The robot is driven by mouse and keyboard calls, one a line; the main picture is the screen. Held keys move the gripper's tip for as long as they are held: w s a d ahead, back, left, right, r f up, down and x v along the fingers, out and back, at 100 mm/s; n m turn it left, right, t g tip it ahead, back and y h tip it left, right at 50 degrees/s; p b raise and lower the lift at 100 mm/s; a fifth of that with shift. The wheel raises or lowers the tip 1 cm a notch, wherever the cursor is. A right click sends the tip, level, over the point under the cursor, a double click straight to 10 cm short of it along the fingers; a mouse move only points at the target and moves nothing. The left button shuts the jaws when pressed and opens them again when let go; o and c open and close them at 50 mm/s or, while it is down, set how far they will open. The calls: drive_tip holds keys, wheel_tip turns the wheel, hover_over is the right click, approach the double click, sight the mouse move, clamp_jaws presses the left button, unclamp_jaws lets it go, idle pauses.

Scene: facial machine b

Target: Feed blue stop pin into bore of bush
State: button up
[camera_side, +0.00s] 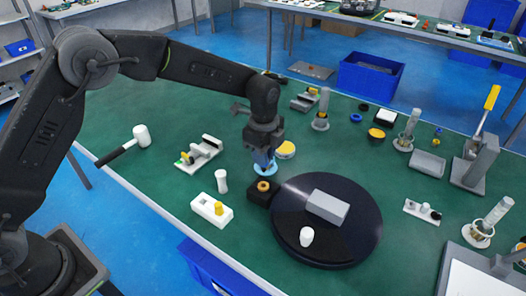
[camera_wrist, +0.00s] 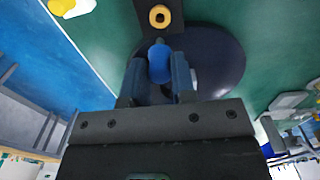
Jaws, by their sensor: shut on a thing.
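The blue stop pin (camera_wrist: 160,62) is held between the two fingers of my gripper (camera_wrist: 160,80) in the wrist view. In the side view my gripper (camera_side: 266,166) points down, with blue showing at its fingertips. The bush (camera_side: 263,186) is a small orange-yellow ring with a dark bore, seated on a black block. It also shows in the wrist view (camera_wrist: 159,17), just beyond the pin's tip. The pin is apart from the bush, above and a little behind it in the side view. The pin's upper part is hidden by the fingers.
A black round turntable (camera_side: 290,243) with a grey block (camera_side: 327,206) and a white cup (camera_side: 306,236) lies right of the bush. A white fixture (camera_side: 212,210) and a white cylinder (camera_side: 221,181) stand left. A yellow-topped round part (camera_side: 286,149) sits close behind my gripper.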

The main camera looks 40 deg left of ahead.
sight(263, 170)
drive_tip(key=shift+f, duration=3.9)
drive_tip(key=shift+f, duration=0.25)
drive_tip(key=o, duration=0.9)
